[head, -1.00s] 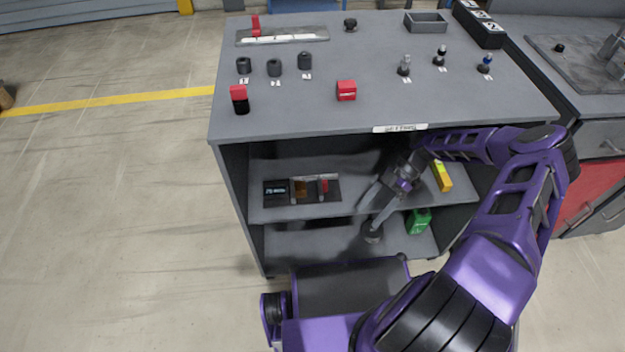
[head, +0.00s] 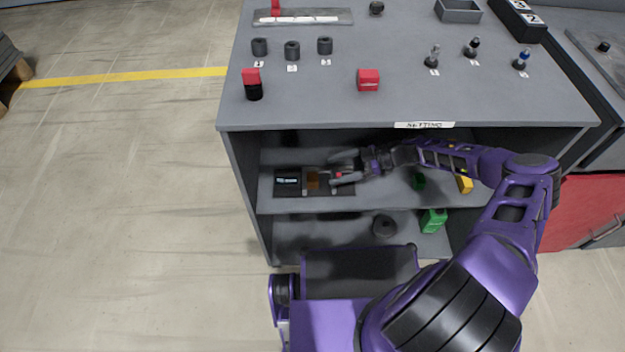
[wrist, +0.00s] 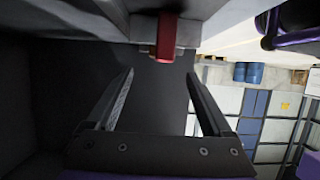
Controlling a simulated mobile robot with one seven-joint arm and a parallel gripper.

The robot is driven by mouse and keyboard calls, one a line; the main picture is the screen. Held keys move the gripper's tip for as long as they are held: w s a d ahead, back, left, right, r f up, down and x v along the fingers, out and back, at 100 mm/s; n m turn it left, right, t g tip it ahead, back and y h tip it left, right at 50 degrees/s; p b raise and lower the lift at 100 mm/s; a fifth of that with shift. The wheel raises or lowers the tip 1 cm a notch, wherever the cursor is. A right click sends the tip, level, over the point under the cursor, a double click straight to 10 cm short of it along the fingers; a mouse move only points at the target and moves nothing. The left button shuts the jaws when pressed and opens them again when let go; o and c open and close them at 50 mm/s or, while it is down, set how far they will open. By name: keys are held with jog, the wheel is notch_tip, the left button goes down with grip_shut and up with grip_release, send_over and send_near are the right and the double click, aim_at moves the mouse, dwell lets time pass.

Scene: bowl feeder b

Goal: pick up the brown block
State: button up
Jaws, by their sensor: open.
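The brown block (head: 313,180) sits in the dark fixture (head: 345,189) on the cabinet's upper inner shelf, right of a small display. My gripper (head: 337,169) is open and empty, just right of the block, its fingers pointing left. A red part (head: 338,175) of the fixture shows between the fingers in the head view. In the wrist view, the open fingers of my gripper (wrist: 160,74) point toward a red part (wrist: 167,35) in a grey holder, a little beyond the fingertips. I cannot make out the brown block clearly there.
The cabinet top (head: 300,110) is close above my arm. The small display (head: 287,180) is left of the block. A yellow block (head: 465,185) and a green cup-like part (head: 418,181) are to the right; a green box (head: 433,220) and dark round part (head: 384,226) are below.

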aim_at(314, 176)
jog(key=shift+f+x, duration=0.15)
jog(key=shift+x, duration=1.35)
jog(key=shift+f+x, duration=0.2)
jog(key=shift+x, duration=1.3)
jog(key=shift+s+d, duration=0.1)
jog(key=shift+d, duration=0.05)
grip_shut()
